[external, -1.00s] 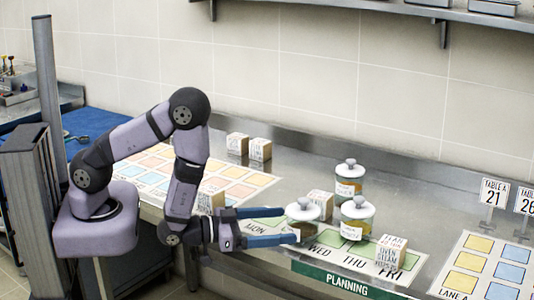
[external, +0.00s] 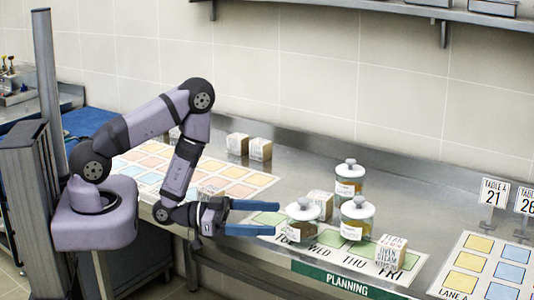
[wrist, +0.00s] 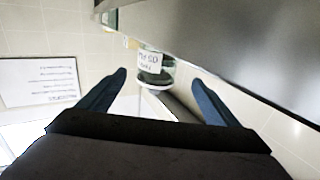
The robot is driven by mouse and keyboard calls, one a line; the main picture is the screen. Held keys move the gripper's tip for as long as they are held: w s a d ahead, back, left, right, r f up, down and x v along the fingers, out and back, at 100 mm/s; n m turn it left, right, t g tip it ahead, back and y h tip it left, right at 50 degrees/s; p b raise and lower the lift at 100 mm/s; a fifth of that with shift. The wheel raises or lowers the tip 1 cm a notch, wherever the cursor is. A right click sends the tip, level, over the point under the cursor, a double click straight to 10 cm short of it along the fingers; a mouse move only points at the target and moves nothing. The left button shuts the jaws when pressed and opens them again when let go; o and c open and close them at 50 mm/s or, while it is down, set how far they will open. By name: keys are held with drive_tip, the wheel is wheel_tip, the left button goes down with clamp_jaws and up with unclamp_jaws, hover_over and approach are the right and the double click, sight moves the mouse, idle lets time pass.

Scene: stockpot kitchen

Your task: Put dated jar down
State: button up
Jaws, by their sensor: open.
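A glass jar (external: 304,228) with a pale lid and a white label stands upright on the planning mat (external: 408,262), by the TUE lettering. In the wrist view the labelled jar (wrist: 155,72) shows ahead, between and beyond the fingertips; its label writing is too blurred to read surely. My gripper (external: 275,217) is open and empty, just left of the jar, with a gap between fingertips and glass. The open blue fingers also show in the wrist view.
Two similar jars stand close by, one behind (external: 350,180) and one to the right (external: 357,220). A labelled box (external: 321,204) is behind the jar, another (external: 391,252) near FRI. Two boxes (external: 249,147) stand at the back.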

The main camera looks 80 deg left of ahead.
sight(289, 221)
drive_tip(key=shift+w+d, duration=0.25)
drive_tip(key=shift+w, duration=0.45)
drive_tip(key=shift+w+d+r+p, duration=0.1)
drive_tip(key=shift+w+d+p, duration=0.05)
drive_tip(key=shift+w+p, duration=0.15)
drive_tip(key=p+x, duration=0.1)
drive_tip(key=x, duration=0.1)
drive_tip(key=p+x, duration=0.1)
drive_tip(key=x, duration=0.1)
drive_tip(key=shift+s+d, duration=0.1)
drive_tip(key=shift+d, duration=0.1)
drive_tip(key=shift+w+f, duration=0.2)
drive_tip(key=shift+w, duration=0.1)
drive_tip(key=shift+r, duration=0.1)
clamp_jaws()
drive_tip(key=shift+r, duration=0.2)
drive_tip(key=shift+r+b, duration=0.4)
drive_tip(key=shift+r, duration=4.4)
